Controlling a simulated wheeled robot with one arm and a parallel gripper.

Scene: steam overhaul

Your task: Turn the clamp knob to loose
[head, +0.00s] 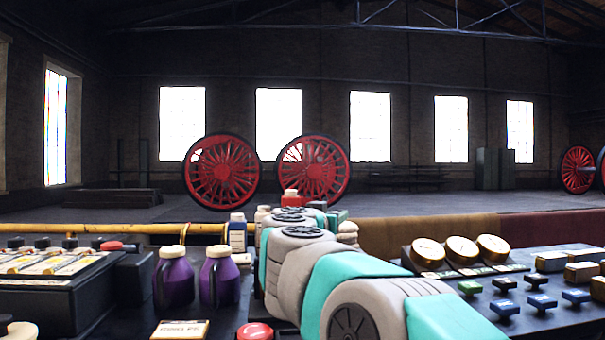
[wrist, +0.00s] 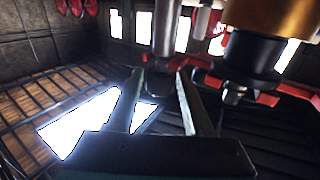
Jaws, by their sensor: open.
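In the wrist view, my gripper (wrist: 161,78) is open, with its two dark fingers on either side of the dark rounded lower end of a grey upright rod (wrist: 167,35). I cannot tell whether the fingers touch it. A brass cylinder (wrist: 268,18) with a black lower part and a small grey tip is close by at upper right. I cannot tell for sure which part is the clamp knob. In the head view, my teal and grey arm reaches away over the bench and hides my gripper.
In the head view, two purple jugs (head: 174,279) stand left of my arm, with a red round knob (head: 255,331) in front. Several brass-rimmed gauges (head: 461,251) and coloured switches (head: 505,307) are on the right. A yellow pipe (head: 120,228) runs behind. Red wheels (head: 222,172) stand far back.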

